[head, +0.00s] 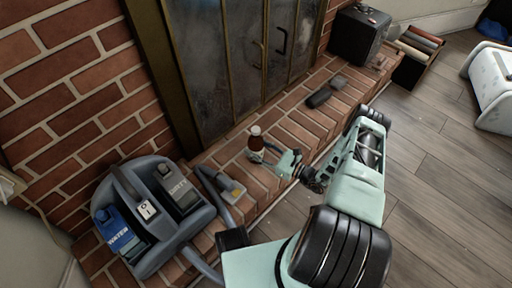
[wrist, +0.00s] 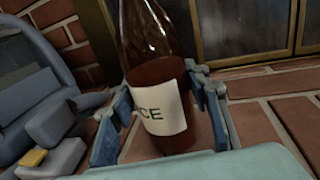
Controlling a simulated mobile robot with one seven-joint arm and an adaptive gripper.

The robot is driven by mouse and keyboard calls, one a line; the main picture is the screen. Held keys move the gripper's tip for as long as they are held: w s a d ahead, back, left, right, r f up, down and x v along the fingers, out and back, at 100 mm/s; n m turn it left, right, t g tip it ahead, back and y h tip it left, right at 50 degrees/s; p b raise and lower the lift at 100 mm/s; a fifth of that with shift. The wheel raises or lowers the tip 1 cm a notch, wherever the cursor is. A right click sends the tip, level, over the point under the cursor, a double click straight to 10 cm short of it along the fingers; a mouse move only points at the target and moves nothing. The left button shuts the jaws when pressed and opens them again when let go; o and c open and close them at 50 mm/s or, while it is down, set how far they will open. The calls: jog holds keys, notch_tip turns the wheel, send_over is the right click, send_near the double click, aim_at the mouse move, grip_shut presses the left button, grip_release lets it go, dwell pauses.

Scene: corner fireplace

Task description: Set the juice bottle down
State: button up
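The juice bottle (head: 256,142) is dark brown-red with a pale cap in the head view. In the wrist view, the bottle (wrist: 158,75) stands nearly upright, its white label showing the letters "CE". My gripper (head: 260,154) is at the bottle's lower part, over the brick hearth (head: 283,130). In the wrist view, my gripper's (wrist: 165,105) blue-grey fingers lie on both sides of the bottle and appear closed against it. The bottle's base is low over the bricks; whether it touches them is hidden.
A grey-blue caddy (head: 160,228) with a blue water carton (head: 117,238) stands left. A grey tool with a yellow part (head: 233,189) lies between caddy and bottle. Dark objects (head: 320,97) and a black box (head: 358,37) are farther right. Glass fireplace doors (head: 225,60) stand behind.

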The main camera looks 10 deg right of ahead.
jog(key=o, duration=0.4)
jog(key=shift+c, duration=0.2)
jog(key=shift+s+d+r, duration=0.15)
jog(key=shift+d, duration=0.05)
jog(key=p+v, duration=0.2)
jog(key=v, duration=0.9)
jog(key=shift+s+d, duration=0.15)
jog(key=shift+s, duration=0.1)
